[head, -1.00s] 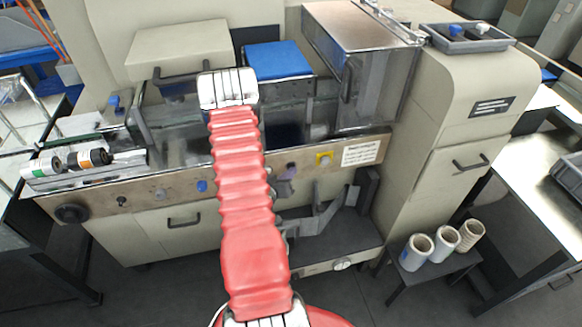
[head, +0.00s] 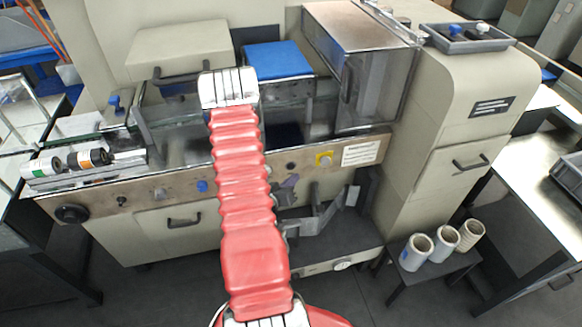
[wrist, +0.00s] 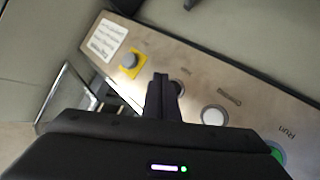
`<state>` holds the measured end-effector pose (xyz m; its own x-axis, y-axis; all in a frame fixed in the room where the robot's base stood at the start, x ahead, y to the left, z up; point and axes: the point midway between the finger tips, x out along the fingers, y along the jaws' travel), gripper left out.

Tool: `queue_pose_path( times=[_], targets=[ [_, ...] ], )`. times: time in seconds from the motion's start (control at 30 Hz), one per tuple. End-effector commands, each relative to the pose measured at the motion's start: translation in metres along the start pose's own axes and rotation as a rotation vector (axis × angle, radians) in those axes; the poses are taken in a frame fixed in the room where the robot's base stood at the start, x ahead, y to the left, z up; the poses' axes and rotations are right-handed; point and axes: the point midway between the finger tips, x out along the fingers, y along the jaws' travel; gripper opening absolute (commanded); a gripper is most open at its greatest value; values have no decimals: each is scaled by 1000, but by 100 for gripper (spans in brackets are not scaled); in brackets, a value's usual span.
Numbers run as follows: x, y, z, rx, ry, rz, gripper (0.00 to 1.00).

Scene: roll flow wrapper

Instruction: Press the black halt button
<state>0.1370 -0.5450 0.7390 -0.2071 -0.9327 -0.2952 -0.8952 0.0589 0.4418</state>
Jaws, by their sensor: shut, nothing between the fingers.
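In the wrist view my gripper (wrist: 161,77) is shut and empty, its dark fingertips over the metal control panel (wrist: 199,84). A dark round button (wrist: 180,88), which looks like the black halt button, sits just right of the fingertips, partly covered by them. Its label is too blurred to read. I cannot tell whether the fingers touch it. In the head view a small dark button (head: 291,167) shows on the panel just right of my red arm.
In the wrist view, a grey knob on a yellow plate (wrist: 131,61) lies left of the fingers. In the head view, paper rolls (head: 417,252) stand on a low stand at right.

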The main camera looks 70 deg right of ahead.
Motion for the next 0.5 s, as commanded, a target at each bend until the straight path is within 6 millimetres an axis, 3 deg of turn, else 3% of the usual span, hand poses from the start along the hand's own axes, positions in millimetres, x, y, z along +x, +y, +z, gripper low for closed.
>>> queue_pose_path(
  times=[0.5],
  targets=[
    [-22, 16, 16, 0, -1, 0, 0]
  ],
)
